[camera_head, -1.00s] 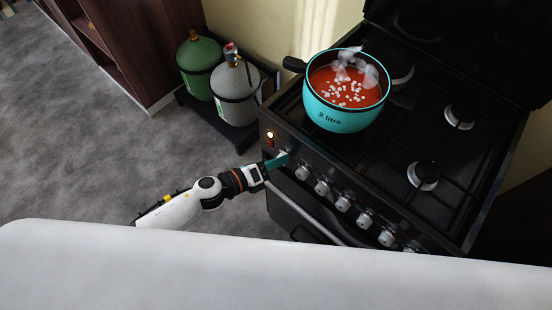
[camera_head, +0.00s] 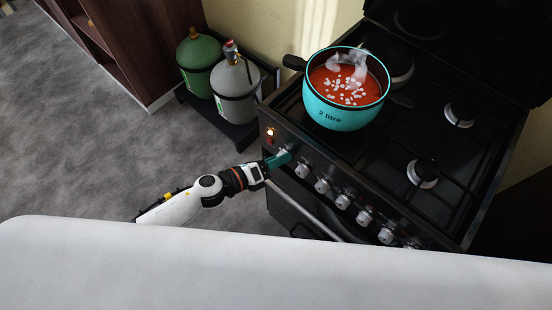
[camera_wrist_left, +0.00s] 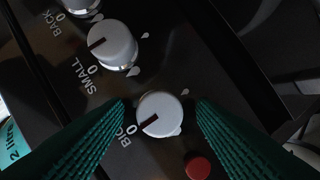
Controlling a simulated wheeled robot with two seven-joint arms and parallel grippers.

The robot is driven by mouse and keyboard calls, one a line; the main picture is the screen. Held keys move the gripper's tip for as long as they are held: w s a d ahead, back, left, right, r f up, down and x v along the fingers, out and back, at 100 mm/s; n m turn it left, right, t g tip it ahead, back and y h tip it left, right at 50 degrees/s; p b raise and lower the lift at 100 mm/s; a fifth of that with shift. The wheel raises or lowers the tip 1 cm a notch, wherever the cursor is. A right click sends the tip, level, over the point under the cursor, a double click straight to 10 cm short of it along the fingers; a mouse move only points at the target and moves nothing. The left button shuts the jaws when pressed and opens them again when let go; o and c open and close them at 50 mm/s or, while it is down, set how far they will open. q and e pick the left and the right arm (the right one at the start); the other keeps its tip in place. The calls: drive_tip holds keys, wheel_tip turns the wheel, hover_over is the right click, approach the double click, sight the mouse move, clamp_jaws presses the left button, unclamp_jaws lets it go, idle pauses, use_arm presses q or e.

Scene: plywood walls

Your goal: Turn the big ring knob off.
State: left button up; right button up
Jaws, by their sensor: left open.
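The big ring knob (camera_wrist_left: 160,113) is a round white-grey dial with a dark red pointer line, labelled BIG with a 0 mark in the left wrist view. Its pointer is toward the lower left, by the 0. My left gripper (camera_head: 279,159) is at the left end of the stove's knob row in the head view. In the left wrist view its green ridged fingers (camera_wrist_left: 160,117) stand open on both sides of the big knob, with gaps visible. In the head view the gripper hides most of this knob. My right gripper is not in view.
The stove (camera_head: 440,225) carries a turquoise steaming pot (camera_head: 338,118) of red soup. The SMALL knob (camera_wrist_left: 112,44) is beside the big one, and a red button (camera_wrist_left: 198,168) is on its other side. An orange light (camera_head: 270,133) glows. Gas bottles (camera_head: 235,90) stand left.

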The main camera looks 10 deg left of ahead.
use_arm(q)
drive_tip(key=b+v, duration=0.2)
drive_tip(key=v, duration=1)
drive_tip(key=shift+f, duration=0.1)
